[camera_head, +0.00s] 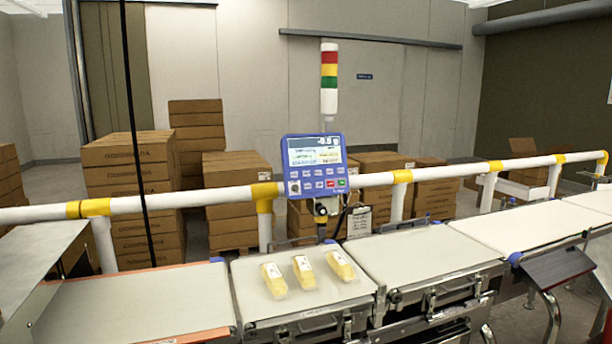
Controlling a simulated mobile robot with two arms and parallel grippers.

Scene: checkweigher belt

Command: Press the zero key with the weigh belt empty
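The blue control panel (316,165) stands behind the belts on a post, with a lit screen (314,151) in its upper part. Its lower part has rows of small white keys (318,178), a green key (341,183) at the right and a round knob at the left. The key labels are too small to read, so I cannot tell which is the zero key. The short belt section (265,302) in front of the panel carries three yellow packs (304,272), lying side by side. This section is not empty. Neither of my grippers is in view.
A bare belt (140,305) lies at the left, and more bare belt sections (425,254) run to the right. A white guard rail (380,179) with yellow joints crosses behind the belts. Stacked cartons (130,190) stand beyond it. A red, yellow and green light tower (329,75) rises above the panel.

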